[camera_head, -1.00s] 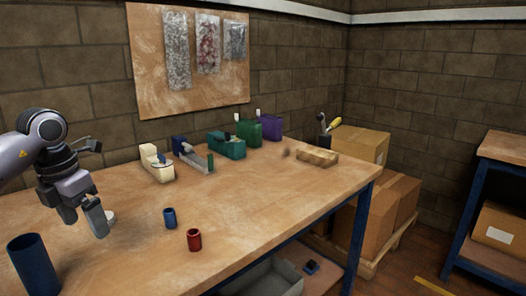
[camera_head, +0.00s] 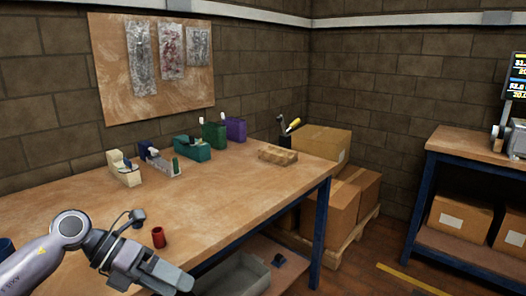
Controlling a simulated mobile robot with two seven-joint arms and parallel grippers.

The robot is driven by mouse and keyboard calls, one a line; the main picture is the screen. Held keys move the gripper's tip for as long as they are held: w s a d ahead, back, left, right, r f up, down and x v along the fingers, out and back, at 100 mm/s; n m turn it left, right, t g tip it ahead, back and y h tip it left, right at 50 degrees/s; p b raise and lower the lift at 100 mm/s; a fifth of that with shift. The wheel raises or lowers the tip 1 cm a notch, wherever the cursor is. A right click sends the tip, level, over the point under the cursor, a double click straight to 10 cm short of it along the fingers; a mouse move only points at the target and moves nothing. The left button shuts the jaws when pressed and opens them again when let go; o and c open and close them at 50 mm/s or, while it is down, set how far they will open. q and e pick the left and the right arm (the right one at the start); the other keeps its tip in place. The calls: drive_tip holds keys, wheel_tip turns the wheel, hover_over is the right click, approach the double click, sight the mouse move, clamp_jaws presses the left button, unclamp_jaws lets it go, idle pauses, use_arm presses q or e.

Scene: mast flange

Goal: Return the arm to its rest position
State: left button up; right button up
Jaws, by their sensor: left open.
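My left arm comes in from the lower left, low over the front part of the workbench (camera_head: 220,190). My left gripper (camera_head: 172,278) is near the bottom of the head view, in front of the red cup (camera_head: 158,238), and points right and down. It is open, and I see nothing held in it. The small blue cup (camera_head: 138,215) shows just behind my wrist and is partly hidden by it. My right arm and gripper are not in view.
Tape dispensers (camera_head: 125,170) and a purple holder (camera_head: 236,129) line the back of the bench. A wooden block (camera_head: 277,155) lies near the right end. A large blue cylinder (camera_head: 5,247) is cut off at the left edge. Cardboard boxes (camera_head: 343,205) stand beyond the bench.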

use_arm(q)
drive_tip(key=s+d+r+n+t+h+p, duration=0.2)
drive_tip(key=d+r+n+t+h+p, duration=0.1)
drive_tip(key=d+n+t+h, duration=0.65)
drive_tip(key=s+a+f+n+t+y+p, duration=0.2)
drive_tip(key=a+f+n+t+y, duration=0.5)
drive_tip(key=n+y, duration=0.85)
drive_tip(key=s+a+f+n+g+y+p, duration=0.1)
drive_tip(key=s+a+f+n+g, duration=0.1)
drive_tip(key=s+f+n, duration=0.4)
drive_tip(key=s+a+f+n+g+y+p, duration=0.1)
drive_tip(key=s+f+n+g, duration=0.4)
drive_tip(key=s+f+n, duration=0.2)
drive_tip(key=shift+s+a+f, duration=0.35)
drive_tip(key=shift+s+f, duration=0.1)
drive_tip(key=shift+f, duration=0.25)
